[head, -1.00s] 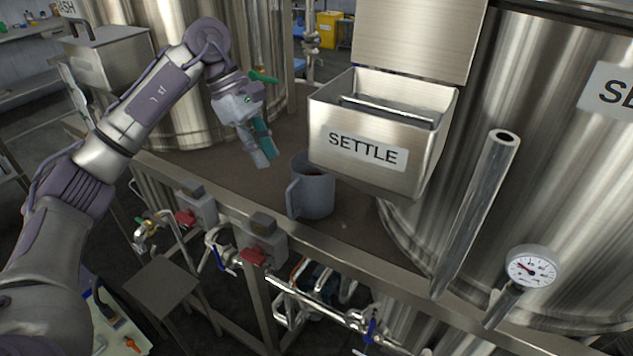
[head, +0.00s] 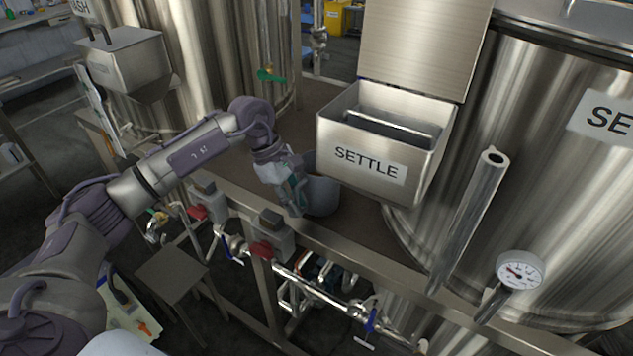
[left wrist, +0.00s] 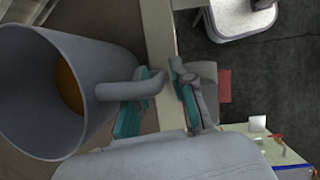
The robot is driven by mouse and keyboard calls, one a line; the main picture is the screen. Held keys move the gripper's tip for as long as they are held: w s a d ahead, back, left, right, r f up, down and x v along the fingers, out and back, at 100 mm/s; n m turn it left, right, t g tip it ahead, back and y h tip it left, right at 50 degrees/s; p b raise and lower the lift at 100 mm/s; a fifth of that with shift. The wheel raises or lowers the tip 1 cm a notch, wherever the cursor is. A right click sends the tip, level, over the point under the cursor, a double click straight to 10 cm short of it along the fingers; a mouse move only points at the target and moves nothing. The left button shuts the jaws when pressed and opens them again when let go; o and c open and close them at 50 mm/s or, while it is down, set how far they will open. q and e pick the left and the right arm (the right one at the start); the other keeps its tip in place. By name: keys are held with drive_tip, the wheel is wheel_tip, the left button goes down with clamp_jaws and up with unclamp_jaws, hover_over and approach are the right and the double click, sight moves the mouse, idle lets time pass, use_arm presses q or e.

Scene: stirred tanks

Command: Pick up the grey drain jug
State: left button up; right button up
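The grey drain jug (head: 321,192) stands upright on the platform below the front of the SETTLE box. In the left wrist view the jug (left wrist: 40,85) shows an orange-brown content inside, and its handle (left wrist: 130,88) points toward my gripper. My left gripper (head: 294,205) is at the jug's left side and hides its handle in the head view. In the left wrist view the gripper (left wrist: 160,95) has its teal-padded fingers apart, with the handle's end reaching between them. I cannot see it pressed from both sides. My right gripper is not in view.
The steel SETTLE box (head: 381,140) overhangs close to the jug. A large tank (head: 545,180) with a slanted pipe (head: 468,220) and a gauge (head: 520,270) stands at right.

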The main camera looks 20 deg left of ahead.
use_arm(q)
drive_tip(key=shift+d+f, duration=0.2)
drive_tip(key=shift+f, duration=0.25)
drive_tip(key=shift+c, duration=0.2)
clamp_jaws()
drive_tip(key=shift+w+r, duration=0.1)
drive_tip(key=shift+r, duration=0.1)
